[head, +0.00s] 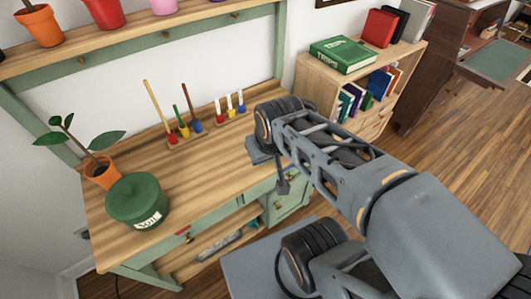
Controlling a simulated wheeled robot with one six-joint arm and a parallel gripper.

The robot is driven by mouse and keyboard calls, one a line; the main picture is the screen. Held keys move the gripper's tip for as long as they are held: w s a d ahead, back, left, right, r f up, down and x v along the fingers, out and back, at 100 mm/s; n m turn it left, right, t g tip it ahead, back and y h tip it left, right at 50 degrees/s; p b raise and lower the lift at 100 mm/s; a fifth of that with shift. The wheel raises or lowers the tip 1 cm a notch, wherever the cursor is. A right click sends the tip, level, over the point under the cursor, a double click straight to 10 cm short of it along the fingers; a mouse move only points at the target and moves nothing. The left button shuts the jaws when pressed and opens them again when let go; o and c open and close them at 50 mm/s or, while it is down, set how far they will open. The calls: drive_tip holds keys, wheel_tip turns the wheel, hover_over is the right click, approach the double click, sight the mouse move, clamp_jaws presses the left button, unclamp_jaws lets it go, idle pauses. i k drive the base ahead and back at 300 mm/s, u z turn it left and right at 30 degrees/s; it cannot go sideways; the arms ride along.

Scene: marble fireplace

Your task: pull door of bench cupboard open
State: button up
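The bench (225,165) has a wooden top on a green frame and stands against the wall. Its cupboard has a green door (292,203) under the right end of the top, with a small brass-coloured knob. The door looks shut, though my arm hides part of it and its edges are hard to make out. My gripper (282,187) is dark grey and points down in front of the bench's right front edge, just above and near the door. Its fingers are small and partly hidden, so whether they are open or touching anything cannot be told.
A green pot (137,200) and a potted plant (102,172) stand on the bench's left. A bookcase (318,82) stands to the right. An open lower shelf (205,250) holds a grey item. Wood floor (440,145) lies clear at right.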

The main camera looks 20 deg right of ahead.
sight(280, 207)
drive_tip(key=z, duration=1.15)
drive_tip(key=k, duration=0.75)
drive_tip(key=u, duration=0.75)
drive_tip(key=i, duration=0.5)
drive_tip(key=z, duration=0.1)
